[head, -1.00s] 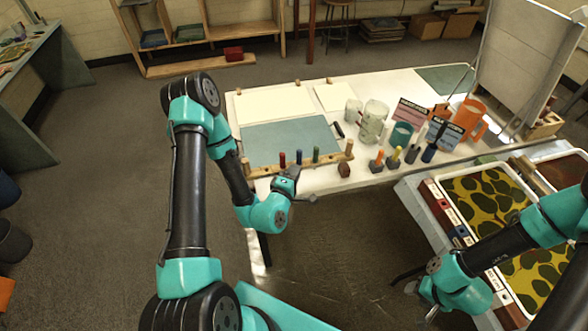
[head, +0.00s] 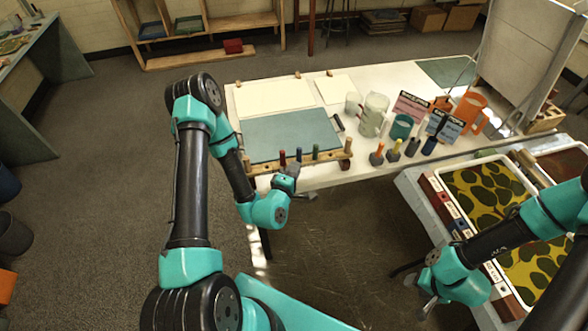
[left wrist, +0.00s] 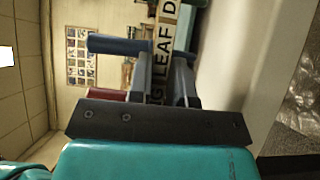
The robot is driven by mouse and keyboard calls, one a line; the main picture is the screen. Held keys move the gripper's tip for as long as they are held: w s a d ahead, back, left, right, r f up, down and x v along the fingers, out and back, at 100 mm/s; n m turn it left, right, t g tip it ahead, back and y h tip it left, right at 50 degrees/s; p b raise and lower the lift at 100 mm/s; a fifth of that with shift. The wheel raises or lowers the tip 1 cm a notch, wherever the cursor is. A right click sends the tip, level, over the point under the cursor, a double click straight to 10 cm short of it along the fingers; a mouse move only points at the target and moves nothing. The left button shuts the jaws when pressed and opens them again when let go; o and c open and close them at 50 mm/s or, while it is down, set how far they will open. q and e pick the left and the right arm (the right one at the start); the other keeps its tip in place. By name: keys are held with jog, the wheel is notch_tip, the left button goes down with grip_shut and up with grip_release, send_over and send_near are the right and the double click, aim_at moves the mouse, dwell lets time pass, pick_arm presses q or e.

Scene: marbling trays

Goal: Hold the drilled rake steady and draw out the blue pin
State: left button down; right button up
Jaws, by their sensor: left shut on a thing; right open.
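The drilled rake (head: 330,157) is a wooden bar along the front edge of the table, with upright pins in it. The blue pin (head: 298,155) stands between a red pin (head: 282,157) and a green pin (head: 315,152). My left gripper (head: 291,171) is shut on the rake's bar near the blue pin. In the left wrist view the fingers (left wrist: 172,88) close on the lettered bar (left wrist: 167,30), with the blue pin (left wrist: 120,45) beside them. My right gripper (head: 426,300) is open and empty at lower right, well away from the rake.
Behind the rake lies a blue-grey sheet (head: 290,135). A marbling tray (head: 445,178) is at right. Floor shows between the arms.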

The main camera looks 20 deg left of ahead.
pick_arm(q)
jog(key=shift+f, duration=0.75)
dwell(0.3)
jog(key=c, duration=1)
grip_release()
jog(key=shift+o, duration=0.2)
jog(key=shift+s, duration=0.1)
